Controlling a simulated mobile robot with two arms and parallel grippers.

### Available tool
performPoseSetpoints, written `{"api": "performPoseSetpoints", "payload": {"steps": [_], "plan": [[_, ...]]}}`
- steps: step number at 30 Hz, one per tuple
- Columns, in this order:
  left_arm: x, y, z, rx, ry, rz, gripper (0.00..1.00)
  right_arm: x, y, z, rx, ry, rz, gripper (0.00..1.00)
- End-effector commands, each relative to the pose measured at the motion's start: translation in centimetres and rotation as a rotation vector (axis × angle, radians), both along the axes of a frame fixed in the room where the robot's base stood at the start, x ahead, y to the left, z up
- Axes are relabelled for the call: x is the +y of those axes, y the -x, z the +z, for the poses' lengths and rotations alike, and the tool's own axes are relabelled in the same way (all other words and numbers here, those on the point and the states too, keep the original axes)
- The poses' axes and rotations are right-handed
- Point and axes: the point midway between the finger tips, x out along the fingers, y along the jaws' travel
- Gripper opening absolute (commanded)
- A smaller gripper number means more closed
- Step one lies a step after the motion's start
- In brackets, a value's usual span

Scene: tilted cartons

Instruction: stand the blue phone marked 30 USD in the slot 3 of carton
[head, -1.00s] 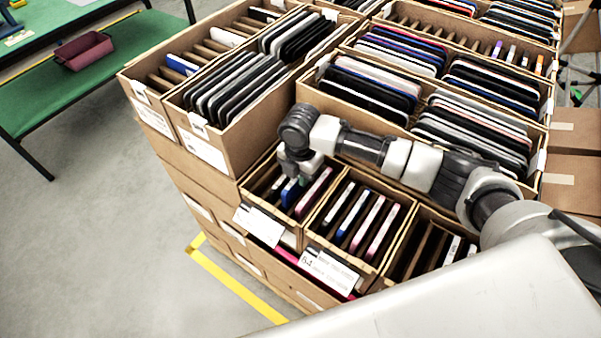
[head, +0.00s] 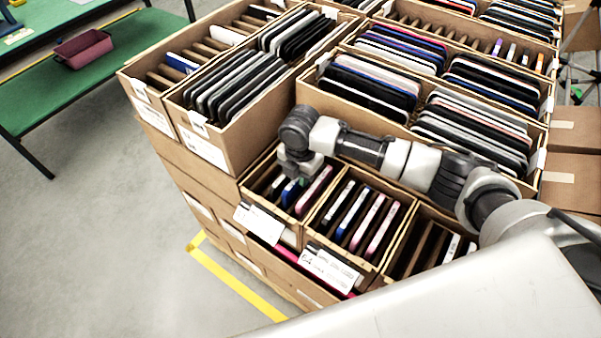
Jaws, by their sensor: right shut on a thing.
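My right gripper (head: 299,177) points down into the small front-left carton (head: 254,186). It is shut on a thin thing that looks like the blue phone (head: 291,192), which stands on edge in that carton. The fingertips are mostly hidden by the wrist and the carton. A pink phone (head: 314,191) stands just right of it. No 30 USD mark or slot number can be read. My left gripper is not in view.
The carton (head: 362,266) to the right holds several upright phones, and another slotted carton (head: 432,213) stands beyond it. Larger cartons of upright dark devices, such as the back-left one (head: 230,150), rise behind. Open floor (head: 100,240) lies at left.

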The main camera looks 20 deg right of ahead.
Motion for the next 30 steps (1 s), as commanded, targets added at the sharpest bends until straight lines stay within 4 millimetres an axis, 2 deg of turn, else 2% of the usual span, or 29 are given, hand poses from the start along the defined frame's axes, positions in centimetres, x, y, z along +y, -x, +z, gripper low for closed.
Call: {"api": "performPoseSetpoints", "payload": {"steps": [13,14,19,30], "plan": [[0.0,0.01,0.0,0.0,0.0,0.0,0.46,0.02,-0.02,0.05,-0.001,-0.001,0.0,0.0],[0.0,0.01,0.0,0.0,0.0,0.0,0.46,0.02,-0.02,0.05,-0.001,-0.001,0.0,0.19],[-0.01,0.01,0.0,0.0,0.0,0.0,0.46,0.02,-0.02,0.04,-0.001,-0.001,0.0,0.45],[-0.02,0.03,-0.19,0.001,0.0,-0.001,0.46,0.01,-0.07,0.57,-0.002,-0.001,0.0,0.46]]}}
